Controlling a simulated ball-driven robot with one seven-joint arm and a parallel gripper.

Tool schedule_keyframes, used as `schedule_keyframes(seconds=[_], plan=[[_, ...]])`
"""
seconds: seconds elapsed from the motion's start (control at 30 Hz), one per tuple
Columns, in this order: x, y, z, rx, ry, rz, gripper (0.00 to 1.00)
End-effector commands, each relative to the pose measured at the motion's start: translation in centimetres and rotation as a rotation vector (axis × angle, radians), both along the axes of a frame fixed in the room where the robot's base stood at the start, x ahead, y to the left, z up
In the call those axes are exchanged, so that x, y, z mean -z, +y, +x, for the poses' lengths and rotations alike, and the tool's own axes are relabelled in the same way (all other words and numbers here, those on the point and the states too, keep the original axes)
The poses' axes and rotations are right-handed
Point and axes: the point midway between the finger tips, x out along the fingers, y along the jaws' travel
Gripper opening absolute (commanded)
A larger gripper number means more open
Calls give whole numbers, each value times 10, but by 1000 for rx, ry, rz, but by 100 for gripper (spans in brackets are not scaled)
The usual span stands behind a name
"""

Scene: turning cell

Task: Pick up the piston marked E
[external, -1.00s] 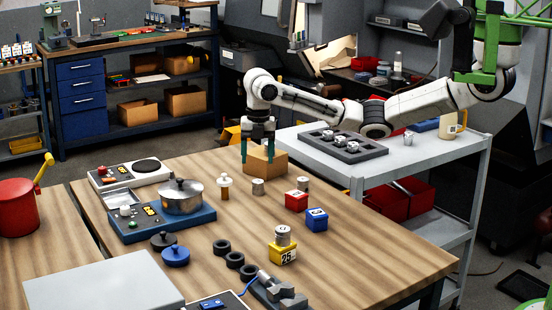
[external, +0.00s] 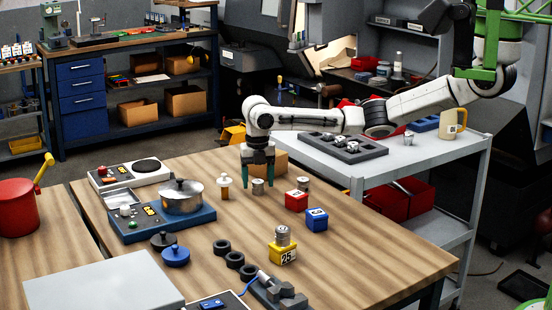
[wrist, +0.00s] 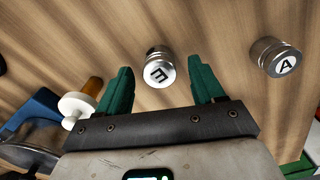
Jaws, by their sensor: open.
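The piston marked E (wrist: 160,68) is a short silver cylinder with a black letter on its top. In the wrist view it sits beyond the base of my gripper (wrist: 160,66), in line with the gap between the two green fingers. In the external view the piston (external: 258,187) stands on the wooden table by the fingertips of my gripper (external: 258,178). The fingers are apart with nothing held. A second piston, marked A (wrist: 275,60), stands to the right, outside the fingers; it also shows in the external view (external: 303,184).
A white-and-wood piece (wrist: 78,104) stands close outside the left finger. A tan box (external: 272,162) is behind my gripper. Red (external: 296,201) and blue (external: 317,220) blocks lie to the right. A yellow block (external: 283,254) bears another silver cylinder (external: 282,236). A pot (external: 181,199) is left.

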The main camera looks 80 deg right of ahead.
Motion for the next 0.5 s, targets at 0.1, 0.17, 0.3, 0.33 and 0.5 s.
schedule_keyframes(seconds=[0.1, 0.17, 0.3, 0.33, 0.5], plan=[[11, 0, -1, 0, 2, -1, 68], [13, 0, 0, 0, 1, 0, 68], [14, 0, 0, 0, 0, 0, 68], [14, 0, 0, 0, 0, 0, 68], [14, 0, 0, 0, 0, 0, 55]])
